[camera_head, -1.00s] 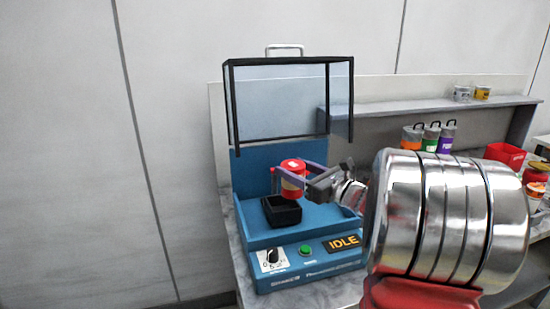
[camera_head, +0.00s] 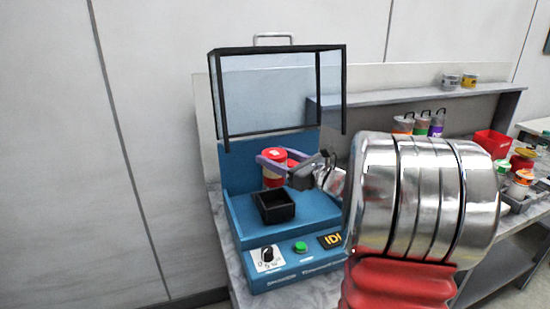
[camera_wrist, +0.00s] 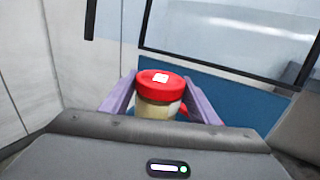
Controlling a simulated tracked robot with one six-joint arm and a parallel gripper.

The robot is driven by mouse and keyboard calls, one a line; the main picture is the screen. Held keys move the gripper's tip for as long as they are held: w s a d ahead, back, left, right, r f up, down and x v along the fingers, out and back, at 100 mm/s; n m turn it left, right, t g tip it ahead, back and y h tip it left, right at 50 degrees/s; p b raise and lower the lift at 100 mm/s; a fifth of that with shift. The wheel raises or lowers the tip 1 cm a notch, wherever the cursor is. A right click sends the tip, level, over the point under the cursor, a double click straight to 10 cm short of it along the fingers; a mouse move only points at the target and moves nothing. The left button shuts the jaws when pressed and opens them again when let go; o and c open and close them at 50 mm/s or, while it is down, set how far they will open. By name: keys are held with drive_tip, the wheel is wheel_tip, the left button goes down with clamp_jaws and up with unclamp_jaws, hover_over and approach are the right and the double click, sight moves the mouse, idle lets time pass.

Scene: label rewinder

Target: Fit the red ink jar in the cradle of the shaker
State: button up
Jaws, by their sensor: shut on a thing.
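The red ink jar (camera_head: 272,168) has a red lid and a pale band below it, seen in the head view. My gripper (camera_head: 268,163) is shut on it, with a purple finger on each side. The jar stands about upright, apart from and above or behind the cradle (camera_head: 275,212). In the wrist view the jar (camera_wrist: 159,90) sits between the fingers with its lid facing up. The cradle is an empty black square box on the bed of the blue shaker (camera_head: 300,225). The shaker's clear, black-framed cover (camera_head: 275,90) is raised.
A shelf (camera_head: 410,97) with small jars, several bottles (camera_head: 422,123) and a red bin (camera_head: 492,143) stand to the right.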

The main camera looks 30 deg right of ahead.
sight(276, 186)
drive_tip(key=shift+f, duration=0.1)
drive_tip(key=shift+f, duration=4.4)
drive_tip(key=shift+f, duration=0.25)
drive_tip(key=o, duration=1.6)
drive_tip(key=shift+f, duration=0.1)
drive_tip(key=shift+s, duration=0.1)
drive_tip(key=v, duration=1.3)
drive_tip(key=shift+s+d, duration=0.1)
drive_tip(key=shift+s, duration=0.25)
